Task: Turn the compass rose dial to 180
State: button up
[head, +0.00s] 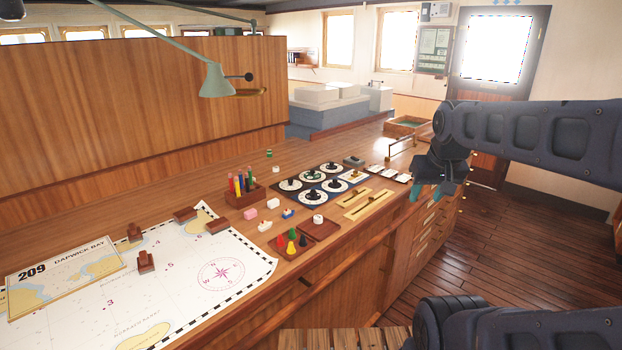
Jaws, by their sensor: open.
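A dark panel (301,199) on the wooden counter carries several white dials with black knobs. The nearest dial (313,196) has dark marks round its rim. The marks are too small to read, so I cannot tell which dial is the compass rose one or where it points. My gripper (427,191) has teal fingertips, is open and empty, and hangs to the right of the panel near the counter's right edge, apart from the dials. A printed compass rose (221,275) shows on the chart at the left.
Left of the panel stand a pen holder (244,195) and small blocks. Nearer are a tray of coloured pawns (291,243) and the chart (190,300). A green lamp (215,80) hangs above the counter. Floor is free at right.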

jog(key=w+a+r+m+g, duration=0.15)
jog(key=w+r, duration=0.25)
jog(key=w, duration=0.4)
jog(key=w+a+r, duration=0.3)
jog(key=w, duration=0.5)
jog(key=m+g, duration=0.3)
jog(key=m, duration=0.2)
send_over(290, 180)
notch_tip(290, 180, down, 19)
notch_tip(290, 180, down, 11)
jog(key=shift+w+r, duration=0.1)
jog(key=shift+r, duration=0.05)
grip_shut()
